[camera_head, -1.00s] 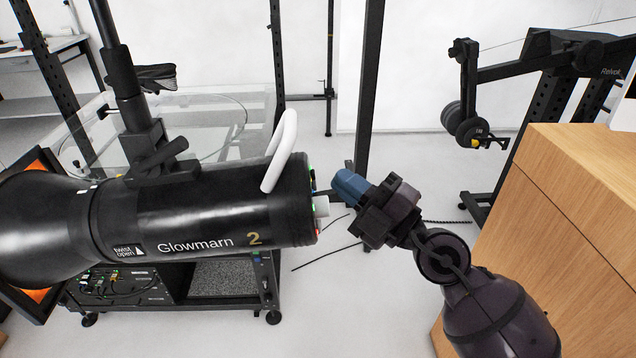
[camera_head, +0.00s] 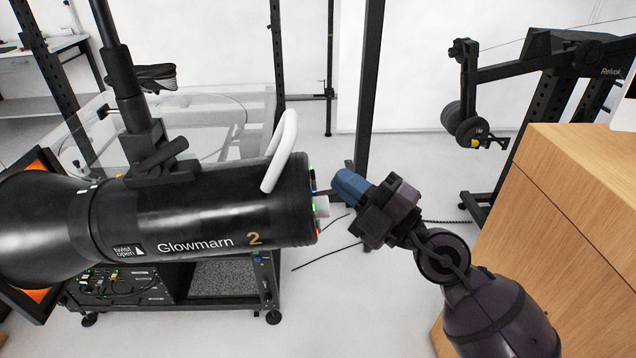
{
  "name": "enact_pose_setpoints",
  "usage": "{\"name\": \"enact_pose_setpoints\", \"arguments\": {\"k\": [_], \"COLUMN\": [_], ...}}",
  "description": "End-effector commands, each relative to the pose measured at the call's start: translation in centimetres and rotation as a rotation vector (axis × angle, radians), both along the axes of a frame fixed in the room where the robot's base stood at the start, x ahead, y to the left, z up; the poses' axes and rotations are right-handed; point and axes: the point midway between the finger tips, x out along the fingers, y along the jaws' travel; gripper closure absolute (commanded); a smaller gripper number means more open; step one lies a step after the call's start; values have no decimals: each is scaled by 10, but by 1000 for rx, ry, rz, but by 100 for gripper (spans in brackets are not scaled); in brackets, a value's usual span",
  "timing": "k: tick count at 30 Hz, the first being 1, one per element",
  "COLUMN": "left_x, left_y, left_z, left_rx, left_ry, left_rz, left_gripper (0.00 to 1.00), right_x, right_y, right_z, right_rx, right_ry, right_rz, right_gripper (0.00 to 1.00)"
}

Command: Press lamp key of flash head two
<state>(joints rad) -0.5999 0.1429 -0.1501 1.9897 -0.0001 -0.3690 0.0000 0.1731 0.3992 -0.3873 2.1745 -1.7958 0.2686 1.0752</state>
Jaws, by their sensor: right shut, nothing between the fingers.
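Flash head two is a black cylinder (camera_head: 205,212) with a white "Glowmarn" label and a gold 2, hanging at the left on a dark stand. Its rear end faces right, seen nearly edge-on, with a white knob (camera_head: 322,206) and small green and red lights. The lamp key cannot be made out at this angle. My right gripper (camera_head: 342,187) has blue fingers, is shut and empty, and points left at the rear panel. Its tips are close to the panel, just above the knob; I cannot tell whether they touch. My left gripper is out of view.
A white handle (camera_head: 280,152) rises from the head's top rear. A wooden cabinet (camera_head: 570,230) stands at the right by my right arm. A clear round turntable plate (camera_head: 205,125) and a dark equipment cart (camera_head: 215,280) lie behind and below the head.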

Motion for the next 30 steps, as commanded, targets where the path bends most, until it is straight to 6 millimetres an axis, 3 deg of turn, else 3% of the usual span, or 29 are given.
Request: {"name": "enact_pose_setpoints", "arguments": {"k": [30], "left_x": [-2], "left_y": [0], "left_z": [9], "left_rx": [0], "left_ry": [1], "left_rz": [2], "left_gripper": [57], "right_x": [0], "right_y": [9], "right_z": [-1], "right_rx": [0], "right_ry": [0], "right_rz": [0], "right_gripper": [100]}}
